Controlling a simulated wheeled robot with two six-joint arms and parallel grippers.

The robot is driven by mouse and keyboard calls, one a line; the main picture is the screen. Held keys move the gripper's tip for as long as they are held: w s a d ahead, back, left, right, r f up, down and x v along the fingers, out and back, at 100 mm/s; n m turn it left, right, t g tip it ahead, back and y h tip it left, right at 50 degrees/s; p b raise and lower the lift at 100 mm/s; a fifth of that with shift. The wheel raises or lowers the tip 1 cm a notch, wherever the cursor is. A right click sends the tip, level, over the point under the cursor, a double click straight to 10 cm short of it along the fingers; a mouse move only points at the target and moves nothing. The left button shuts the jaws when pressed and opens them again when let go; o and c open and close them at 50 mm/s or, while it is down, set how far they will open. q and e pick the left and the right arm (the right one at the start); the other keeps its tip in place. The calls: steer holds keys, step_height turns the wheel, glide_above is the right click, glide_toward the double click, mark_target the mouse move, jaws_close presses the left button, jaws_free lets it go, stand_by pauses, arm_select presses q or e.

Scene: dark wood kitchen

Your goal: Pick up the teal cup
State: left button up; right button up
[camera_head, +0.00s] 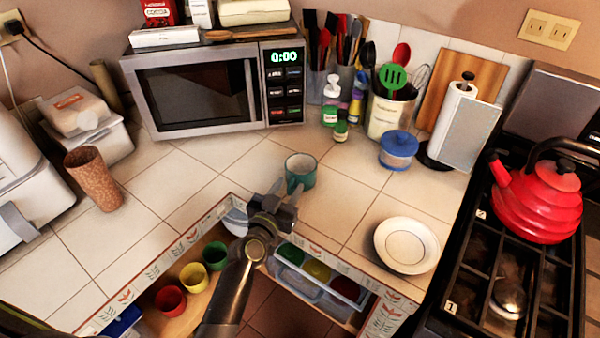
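The teal cup (303,174) stands upright on the tiled counter in front of the microwave. Its open rim faces up. My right gripper is not in view.
A microwave (196,92) stands behind. A brown cup (94,179) is at left, a blue-lidded jar (398,146) and white plate (406,245) at right. A red kettle (538,200) sits on the stove. Coloured cups, including a yellow one (194,277), sit below the counter edge.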

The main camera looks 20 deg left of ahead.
arm_select(q)
steer(key=shift+w+d, duration=0.1)
steer(key=shift+w, duration=0.65)
jaws_close()
